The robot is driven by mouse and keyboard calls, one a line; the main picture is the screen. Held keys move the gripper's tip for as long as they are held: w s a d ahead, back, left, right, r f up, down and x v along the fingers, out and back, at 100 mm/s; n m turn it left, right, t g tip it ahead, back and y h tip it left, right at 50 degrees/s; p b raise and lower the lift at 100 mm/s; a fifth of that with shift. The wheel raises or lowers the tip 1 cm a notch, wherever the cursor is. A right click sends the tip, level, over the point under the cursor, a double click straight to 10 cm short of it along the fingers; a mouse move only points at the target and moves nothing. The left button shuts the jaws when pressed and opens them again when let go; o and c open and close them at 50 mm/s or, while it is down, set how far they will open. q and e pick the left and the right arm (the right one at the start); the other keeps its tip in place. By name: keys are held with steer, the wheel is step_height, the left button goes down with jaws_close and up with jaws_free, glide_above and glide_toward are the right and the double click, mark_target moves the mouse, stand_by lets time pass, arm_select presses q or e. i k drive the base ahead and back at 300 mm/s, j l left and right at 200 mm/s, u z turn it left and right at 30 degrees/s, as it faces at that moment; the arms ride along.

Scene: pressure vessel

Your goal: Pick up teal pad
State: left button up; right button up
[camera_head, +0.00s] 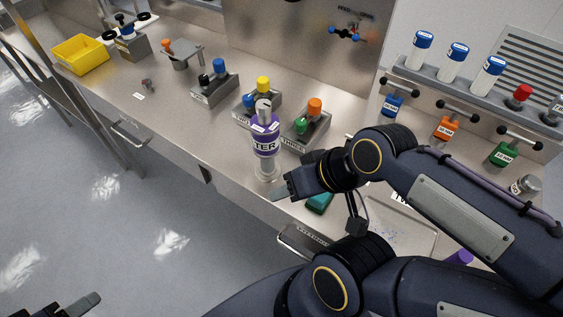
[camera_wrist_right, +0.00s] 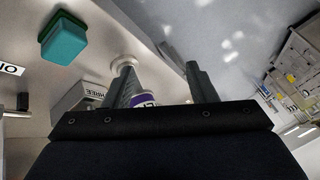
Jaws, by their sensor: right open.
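The teal pad (camera_head: 319,202) lies on the steel counter near its front edge, partly hidden by my right arm in the head view. In the right wrist view the whole teal pad (camera_wrist_right: 63,40) shows at upper left, with a darker green side, outside the span of the fingers. My right gripper (camera_head: 284,189) is just left of the pad in the head view, near the counter's edge. Its two fingers are apart and empty in the wrist view (camera_wrist_right: 165,72). My left gripper (camera_head: 85,303) is only partly in the head view, at bottom left, away from the counter.
A yellow bin (camera_head: 80,53) is at far left. White bottles (camera_head: 452,62) stand on a rack at right. Floor is clear in front.

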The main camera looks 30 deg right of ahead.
mark_target(318, 203)
steer(key=z, duration=1.7)
